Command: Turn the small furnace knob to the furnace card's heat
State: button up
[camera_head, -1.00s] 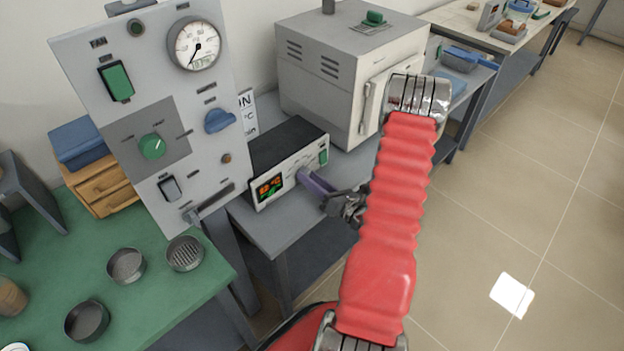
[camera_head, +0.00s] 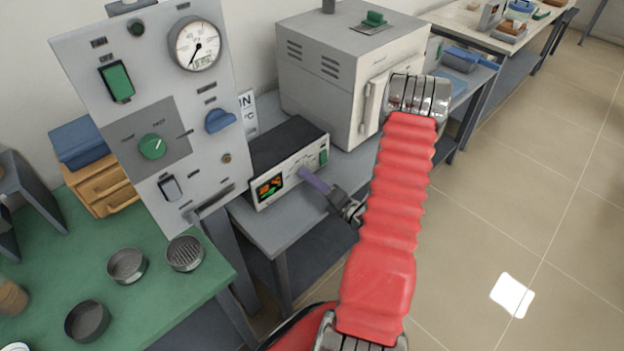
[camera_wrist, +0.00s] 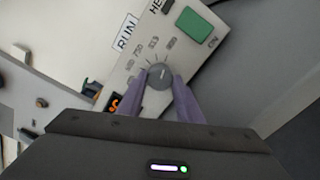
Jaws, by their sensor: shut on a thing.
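The small furnace knob (camera_wrist: 159,75) is a grey round dial on the pale front of the controller box (camera_head: 290,160), with printed marks around it. Two purple fingers of my gripper (camera_wrist: 159,86) are closed on either side of the knob; it also shows in the head view (camera_head: 303,173), where the fingers cover the knob. A lit display (camera_head: 270,187) with orange and green digits sits left of the knob, too blurred to read. A white card (camera_head: 247,105) stands behind the box, partly hidden by the panel; in the wrist view its word RUN (camera_wrist: 126,32) shows, its heat value does not.
A small grey furnace (camera_head: 345,65) stands behind the controller on the grey bench. A tall control panel (camera_head: 150,100) with a gauge, switches and a green knob rises at left. A green table (camera_head: 60,250) holds several round sieves. A green switch (camera_wrist: 194,26) sits beside the knob.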

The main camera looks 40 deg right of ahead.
jog(key=shift+d+f, duration=0.1)
jog(key=shift+f, duration=0.05)
jog(key=o, duration=1)
jog(key=shift+o, duration=0.2)
jog(key=shift+s, duration=0.15)
jog(key=s, duration=1.3)
jog(key=shift+s+d, duration=0.15)
jog(key=shift+s, duration=0.1)
